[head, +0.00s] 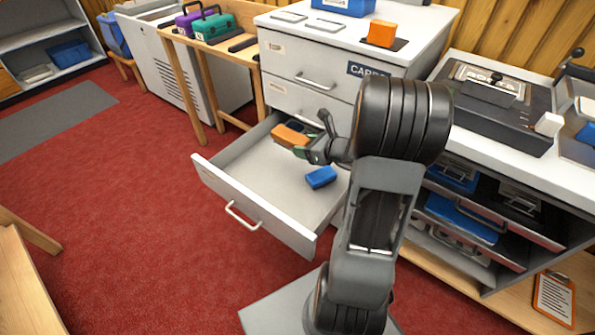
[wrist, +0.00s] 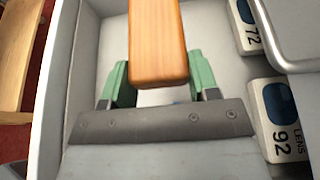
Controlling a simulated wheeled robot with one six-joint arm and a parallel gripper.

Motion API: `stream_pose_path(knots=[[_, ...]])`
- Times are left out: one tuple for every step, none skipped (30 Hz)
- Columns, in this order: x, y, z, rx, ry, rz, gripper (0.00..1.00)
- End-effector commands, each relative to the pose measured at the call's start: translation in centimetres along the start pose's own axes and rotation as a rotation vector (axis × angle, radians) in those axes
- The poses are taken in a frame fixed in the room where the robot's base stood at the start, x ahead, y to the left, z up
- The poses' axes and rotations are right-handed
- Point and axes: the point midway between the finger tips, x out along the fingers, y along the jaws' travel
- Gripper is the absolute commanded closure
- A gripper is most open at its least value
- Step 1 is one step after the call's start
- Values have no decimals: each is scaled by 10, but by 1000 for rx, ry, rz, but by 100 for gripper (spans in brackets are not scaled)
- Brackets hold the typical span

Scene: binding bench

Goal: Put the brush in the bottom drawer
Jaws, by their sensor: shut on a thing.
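The brush (head: 290,136) shows as an orange-brown wooden piece at the end of my arm in the head view. In the wrist view the brush (wrist: 158,45) stands between the two green fingers; its bristles cannot be made out. My gripper (head: 312,148) is shut on it, above the inside of the bottom drawer (head: 256,219). The drawer is pulled out from the grey cabinet. Its pale wall and floor (wrist: 85,75) lie below the gripper in the wrist view.
A blue block (head: 321,177) lies on the drawer floor. Two white boxes, one marked 72 (wrist: 247,30) and one marked LENS 92 (wrist: 279,140), are at the right in the wrist view. An orange block (head: 381,33) sits on the cabinet top. The left drawer floor is clear.

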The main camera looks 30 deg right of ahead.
Motion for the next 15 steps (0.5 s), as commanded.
stream_pose_path(knots=[[4,-2,-4,-2,-1,-1,71],[8,-3,-5,-2,-1,0,71],[14,-4,-6,-2,-1,1,71],[20,-5,-6,-3,-1,2,71],[26,-6,-7,-3,-1,3,71],[37,-9,-8,-2,0,3,71],[45,-11,-8,-2,-1,4,71],[54,-12,-8,-2,-1,5,71],[65,-15,-9,-3,-1,3,71],[73,-17,-10,-3,0,4,71],[81,-19,-10,-3,-1,4,71],[91,-22,-10,-3,-1,3,71],[99,-23,-10,-1,-1,3,71],[105,-24,-14,0,0,3,71],[113,-26,-20,1,0,2,71]])
